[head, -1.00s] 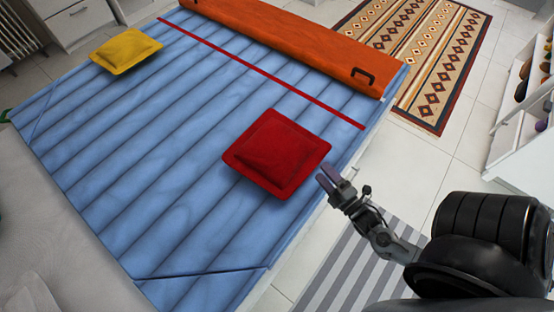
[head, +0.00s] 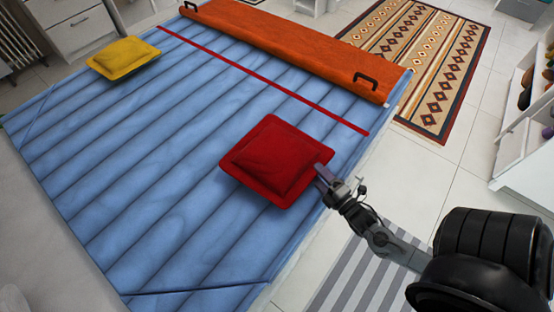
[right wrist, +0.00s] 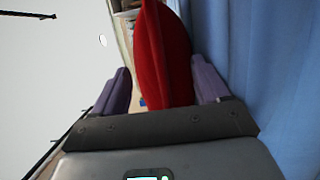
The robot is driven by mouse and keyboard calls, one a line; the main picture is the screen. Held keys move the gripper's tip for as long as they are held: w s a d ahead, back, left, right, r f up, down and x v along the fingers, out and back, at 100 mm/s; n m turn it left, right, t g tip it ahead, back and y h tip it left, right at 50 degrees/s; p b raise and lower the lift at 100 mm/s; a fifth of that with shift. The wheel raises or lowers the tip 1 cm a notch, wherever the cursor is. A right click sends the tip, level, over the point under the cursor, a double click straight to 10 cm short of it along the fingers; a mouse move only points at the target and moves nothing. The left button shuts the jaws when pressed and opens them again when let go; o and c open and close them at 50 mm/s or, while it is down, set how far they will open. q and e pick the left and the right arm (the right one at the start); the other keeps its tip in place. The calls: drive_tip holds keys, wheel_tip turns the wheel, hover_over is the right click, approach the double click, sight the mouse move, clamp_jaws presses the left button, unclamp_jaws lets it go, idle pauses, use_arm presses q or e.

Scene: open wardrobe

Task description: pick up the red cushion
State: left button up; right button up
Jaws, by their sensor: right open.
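The red cushion (head: 277,160) lies on the blue quilted bed cover (head: 180,170), near the bed's right edge. My right gripper (head: 324,174) is at the cushion's right corner in the head view. In the right wrist view, the cushion (right wrist: 163,55) stands edge-on between the two purple fingers of the open right gripper (right wrist: 165,92). The fingers are spread to either side of it, and I see a gap on the left side. Whether a finger touches it, I cannot tell. My left gripper is not in view.
A yellow cushion (head: 123,58) lies at the far left of the bed. An orange folded cover with black handles (head: 290,45) lies across the far end. A patterned rug (head: 425,60) and a striped grey mat (head: 365,270) are on the floor. White shelves (head: 530,130) stand at the right.

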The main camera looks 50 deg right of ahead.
sight(312, 169)
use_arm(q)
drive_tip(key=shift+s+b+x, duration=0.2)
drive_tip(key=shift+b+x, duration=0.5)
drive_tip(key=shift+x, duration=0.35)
use_arm(e)
drive_tip(key=x, duration=0.4)
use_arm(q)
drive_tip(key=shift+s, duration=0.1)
use_arm(e)
drive_tip(key=shift+s, duration=0.1)
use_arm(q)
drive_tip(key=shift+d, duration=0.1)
use_arm(e)
drive_tip(key=c, duration=0.7)
drive_tip(key=shift+c, duration=0.8)
drive_tip(key=shift+r, duration=0.15)
